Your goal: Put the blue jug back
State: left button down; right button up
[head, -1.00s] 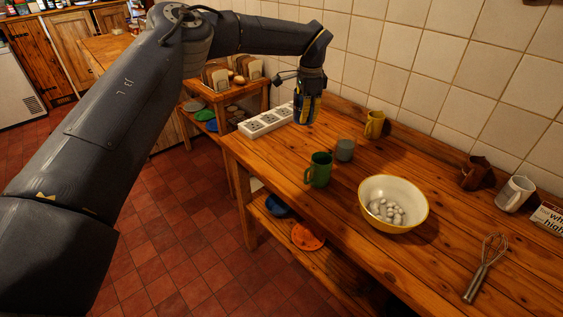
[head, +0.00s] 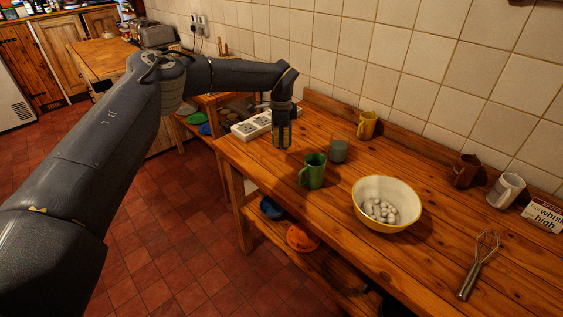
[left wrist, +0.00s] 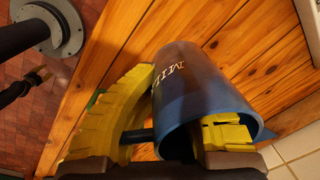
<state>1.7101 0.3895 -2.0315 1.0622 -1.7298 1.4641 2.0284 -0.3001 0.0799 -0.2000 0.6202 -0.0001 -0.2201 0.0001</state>
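The blue jug (left wrist: 190,85), with pale lettering on its side, lies between the yellow fingers of my left gripper in the left wrist view. One finger is against its left side and the other overlaps its rim at the right. In the head view my left gripper (head: 282,136) points down over the far left part of the wooden table, shut on the jug. The fingers mostly hide the jug there. I cannot tell if its base touches the table.
A white socket strip (head: 252,125) is left of the gripper. A green mug (head: 313,170), a grey cup (head: 338,150) and a yellow mug (head: 367,125) stand to its right. Farther right are a bowl (head: 384,215) of pale round things, a whisk (head: 478,265) and a white mug (head: 506,190).

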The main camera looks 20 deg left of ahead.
aim_at(281, 135)
pick_arm(q)
jog(key=shift+f, duration=4.45)
jog(key=shift+f, duration=0.15)
jog(key=c, duration=1.6)
grip_release()
jog(key=r, duration=0.8)
jog(key=s+r, duration=0.1)
jog(key=r, duration=0.3)
jog(key=shift+d+r, duration=0.1)
jog(key=shift+r, duration=0.05)
jog(key=shift+w, duration=0.1)
